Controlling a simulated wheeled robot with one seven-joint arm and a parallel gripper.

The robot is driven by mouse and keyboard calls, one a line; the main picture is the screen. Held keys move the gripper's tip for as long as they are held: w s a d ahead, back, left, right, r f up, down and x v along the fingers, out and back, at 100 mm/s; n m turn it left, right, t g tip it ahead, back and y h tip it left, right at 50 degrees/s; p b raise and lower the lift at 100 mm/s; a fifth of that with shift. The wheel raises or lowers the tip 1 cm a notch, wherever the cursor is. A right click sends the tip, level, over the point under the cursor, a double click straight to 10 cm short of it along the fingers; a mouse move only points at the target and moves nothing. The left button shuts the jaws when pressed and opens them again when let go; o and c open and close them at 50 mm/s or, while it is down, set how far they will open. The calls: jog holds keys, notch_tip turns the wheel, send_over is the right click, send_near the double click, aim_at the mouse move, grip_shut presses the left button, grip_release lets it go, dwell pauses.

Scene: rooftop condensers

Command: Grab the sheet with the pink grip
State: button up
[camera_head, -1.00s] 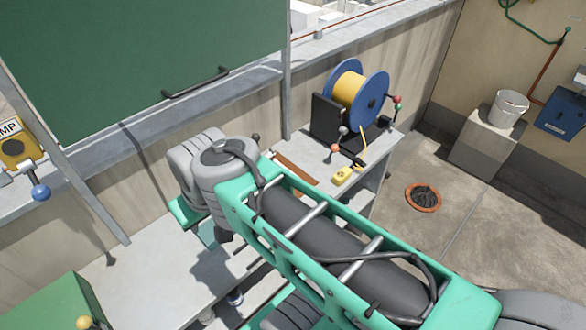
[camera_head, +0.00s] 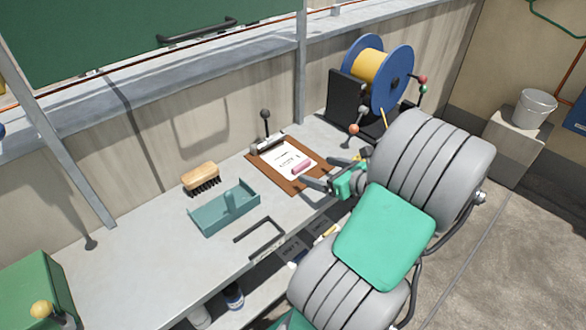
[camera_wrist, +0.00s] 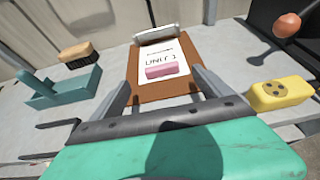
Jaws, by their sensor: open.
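A white sheet (camera_head: 283,157) with black print lies on a brown clipboard (camera_head: 264,163) on the grey bench, its far end under the clipboard's metal clip. A pink grip (camera_head: 301,167) sits on the sheet's near part. In the wrist view the sheet (camera_wrist: 160,55) and the pink grip (camera_wrist: 160,72) show ahead, between my fingers. My gripper (camera_head: 318,172) is open and empty, at the right near side of the clipboard, its fingers pointing toward the pink grip. The fingers also show in the wrist view (camera_wrist: 163,82), one on each side of the clipboard, apart from the grip.
A teal tray (camera_head: 224,209) and a brush (camera_head: 201,179) lie left of the clipboard. A cable reel (camera_head: 370,70) stands behind my arm at right. A yellow box (camera_wrist: 280,93) sits close to my right finger.

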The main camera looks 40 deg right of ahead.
aim_at(303, 166)
jog(key=x, duration=0.6)
jog(key=shift+w+d+f+b, duration=0.1)
jog(key=shift+f+b, duration=0.2)
jog(key=shift+f, duration=0.05)
jog(key=shift+c, duration=0.4)
jog(key=c, duration=1.4)
